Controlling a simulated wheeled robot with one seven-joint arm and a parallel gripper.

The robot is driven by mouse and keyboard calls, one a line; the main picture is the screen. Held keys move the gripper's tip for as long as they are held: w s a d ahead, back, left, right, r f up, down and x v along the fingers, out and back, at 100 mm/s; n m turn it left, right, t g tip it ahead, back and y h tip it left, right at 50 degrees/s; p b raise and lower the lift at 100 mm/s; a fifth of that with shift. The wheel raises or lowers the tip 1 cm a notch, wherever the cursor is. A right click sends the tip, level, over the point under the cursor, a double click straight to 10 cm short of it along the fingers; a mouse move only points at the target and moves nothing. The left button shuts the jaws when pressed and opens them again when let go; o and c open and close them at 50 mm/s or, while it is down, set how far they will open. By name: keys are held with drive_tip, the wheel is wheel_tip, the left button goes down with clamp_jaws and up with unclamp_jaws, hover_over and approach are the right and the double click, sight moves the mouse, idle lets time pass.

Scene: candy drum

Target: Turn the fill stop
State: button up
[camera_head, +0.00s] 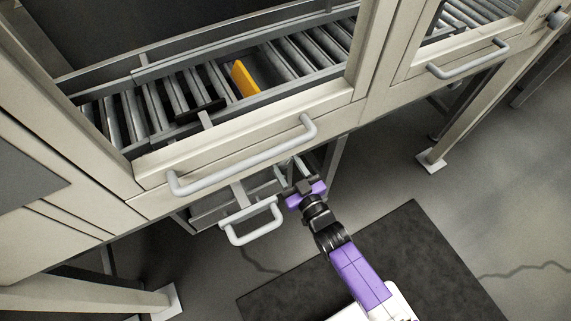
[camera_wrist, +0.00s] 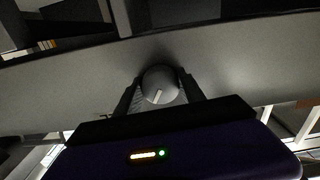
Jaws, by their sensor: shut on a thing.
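A round grey knob (camera_wrist: 160,84) with a pale line on its face sits on a smooth grey surface in the wrist view; I take it as the fill stop. My gripper (camera_head: 300,187) has its two dark fingers on either side of this knob, shut on it. The pale line is tilted a little from upright. In the head view my gripper is under the front edge of the machine, right of a lower grey handle, and the knob is hidden there.
A long grey handle (camera_head: 243,157) runs along the machine front just above my gripper. A lower handle (camera_head: 251,224) is close on the left. A dark mat (camera_head: 415,262) covers the floor at the right.

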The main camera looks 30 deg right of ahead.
drive_tip(key=n+b, duration=0.2)
drive_tip(key=n, duration=0.3)
drive_tip(key=shift+f+n, duration=0.1)
drive_tip(key=shift+n, duration=0.3)
idle(0.4)
drive_tip(key=o, duration=1.4)
drive_tip(key=shift+c, duration=0.2)
drive_tip(key=s, duration=0.8)
